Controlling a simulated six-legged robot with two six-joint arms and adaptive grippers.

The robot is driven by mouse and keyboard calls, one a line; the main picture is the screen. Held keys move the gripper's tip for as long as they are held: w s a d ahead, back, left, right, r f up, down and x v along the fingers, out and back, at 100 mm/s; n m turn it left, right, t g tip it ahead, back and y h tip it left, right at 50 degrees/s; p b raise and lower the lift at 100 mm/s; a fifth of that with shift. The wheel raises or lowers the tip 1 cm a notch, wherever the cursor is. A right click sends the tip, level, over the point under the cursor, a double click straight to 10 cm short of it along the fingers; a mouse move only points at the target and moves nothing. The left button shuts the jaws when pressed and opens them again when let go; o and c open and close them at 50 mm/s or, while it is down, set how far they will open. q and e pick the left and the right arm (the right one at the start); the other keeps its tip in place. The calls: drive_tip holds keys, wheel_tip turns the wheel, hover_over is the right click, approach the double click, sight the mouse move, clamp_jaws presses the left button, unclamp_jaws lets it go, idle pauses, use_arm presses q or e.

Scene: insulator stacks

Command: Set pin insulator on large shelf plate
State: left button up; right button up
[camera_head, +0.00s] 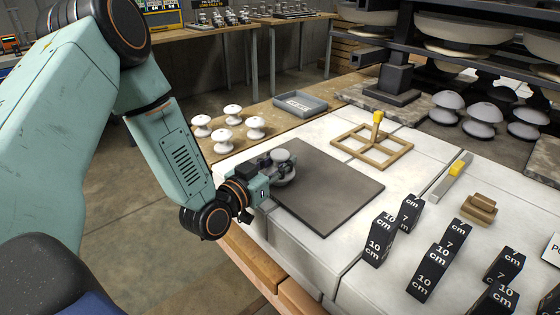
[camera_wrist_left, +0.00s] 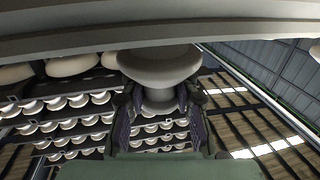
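My left gripper (camera_head: 272,164) is at the left part of a large dark square plate (camera_head: 335,195), which lies on the white block surface. The gripper is shut on a grey pin insulator (camera_head: 285,178). In the left wrist view the pin insulator (camera_wrist_left: 160,66) sits between the two fingers (camera_wrist_left: 160,112), which flank its narrower part, with its wide shed beyond them. In the head view the insulator overlaps the plate's left part. Whether it touches the plate cannot be told. My right gripper is not in view.
Several white insulators (camera_head: 228,114) stand on the wooden table left of a grey tray (camera_head: 300,103). A wooden frame with a yellow-topped post (camera_head: 372,140) is behind the plate. Black size blocks (camera_head: 380,240) stand at right. Most of the plate is bare.

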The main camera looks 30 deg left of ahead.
use_arm(q)
drive_tip(key=o, duration=0.4)
drive_tip(key=shift+w+d, duration=0.15)
drive_tip(key=shift+w, duration=0.05)
drive_tip(key=shift+s, duration=0.1)
drive_tip(key=shift+r, duration=0.1)
